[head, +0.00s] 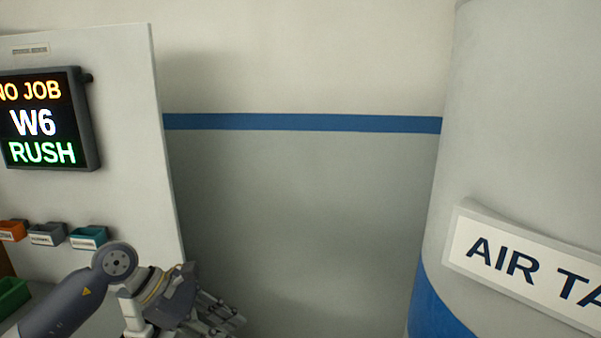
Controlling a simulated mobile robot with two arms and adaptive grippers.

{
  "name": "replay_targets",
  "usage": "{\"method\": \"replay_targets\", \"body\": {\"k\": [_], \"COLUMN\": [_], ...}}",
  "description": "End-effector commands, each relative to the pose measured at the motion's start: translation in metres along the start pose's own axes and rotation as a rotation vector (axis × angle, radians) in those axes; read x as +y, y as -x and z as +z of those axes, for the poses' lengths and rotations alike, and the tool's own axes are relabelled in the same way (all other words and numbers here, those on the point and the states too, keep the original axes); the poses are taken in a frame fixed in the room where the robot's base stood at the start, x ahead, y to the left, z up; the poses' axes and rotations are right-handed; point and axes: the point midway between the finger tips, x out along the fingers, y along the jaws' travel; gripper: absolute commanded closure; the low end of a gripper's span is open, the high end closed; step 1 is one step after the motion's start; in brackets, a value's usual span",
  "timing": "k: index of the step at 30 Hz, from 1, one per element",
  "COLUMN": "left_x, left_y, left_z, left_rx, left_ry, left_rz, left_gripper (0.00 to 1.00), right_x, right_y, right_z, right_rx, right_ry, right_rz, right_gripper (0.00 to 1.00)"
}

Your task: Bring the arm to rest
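My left arm comes in from the lower left and bends at a grey joint. My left gripper (228,319) is low in the head view, left of the middle, pointing to the lower right. Its metal fingers show in front of the grey wall, with nothing visible between them. They are small and partly overlap, so I cannot tell how far apart they are. My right arm and gripper are not in view.
A pale panel (120,130) at left carries a display (45,120) reading "NO JOB W6 RUSH". A tank (520,120) with an "AIR TA" sign (530,262) stands right.

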Motion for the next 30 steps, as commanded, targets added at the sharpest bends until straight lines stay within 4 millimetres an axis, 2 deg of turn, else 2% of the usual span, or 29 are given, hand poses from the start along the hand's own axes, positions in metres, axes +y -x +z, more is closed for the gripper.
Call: {"method": "replay_targets", "body": {"k": [1, 4, 6, 9, 12, 14, 17, 20, 23, 25, 29, 30], "left_x": [-0.006, -0.011, -0.013, -0.009, 0.001, 0.009, 0.024, 0.035, 0.037, 0.03, -0.004, -0.021], "left_y": [-0.015, -0.032, -0.033, -0.021, 0.001, 0.016, 0.038, 0.052, 0.054, 0.049, 0.024, 0.013], "left_z": [0.022, 0.076, 0.111, 0.149, 0.168, 0.169, 0.153, 0.117, 0.066, 0.026, -0.052, -0.074], "left_rx": [-0.104, -0.36, -0.549, -0.81, -1.056, -1.195, -1.41, -1.6, -1.762, -1.856, -1.978, 1.854], "left_ry": [0.031, 0.143, 0.255, 0.444, 0.67, 0.822, 1.097, 1.397, 1.718, 1.953, 2.41, -2.369], "left_rz": [0.006, 0.037, 0.054, 0.075, 0.091, 0.099, 0.114, 0.136, 0.169, 0.2, 0.292, -0.307], "left_gripper": [0.7, 0.7, 0.7, 0.7, 0.7, 0.7, 0.7, 0.7, 0.7, 0.7, 0.7, 0.7], "right_x": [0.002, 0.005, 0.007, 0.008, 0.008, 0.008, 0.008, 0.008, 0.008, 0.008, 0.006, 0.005], "right_y": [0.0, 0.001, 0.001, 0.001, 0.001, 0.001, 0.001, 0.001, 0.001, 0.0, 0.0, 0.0], "right_z": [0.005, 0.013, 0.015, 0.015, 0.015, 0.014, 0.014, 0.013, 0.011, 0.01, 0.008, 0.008], "right_rx": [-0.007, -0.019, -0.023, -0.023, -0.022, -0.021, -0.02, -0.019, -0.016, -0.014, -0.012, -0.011], "right_ry": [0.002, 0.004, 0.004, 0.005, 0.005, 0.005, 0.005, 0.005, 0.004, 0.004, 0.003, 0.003], "right_rz": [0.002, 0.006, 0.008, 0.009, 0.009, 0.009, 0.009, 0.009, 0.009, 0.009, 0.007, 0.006], "right_gripper": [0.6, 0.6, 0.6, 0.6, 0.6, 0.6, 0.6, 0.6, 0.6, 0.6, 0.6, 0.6]}}
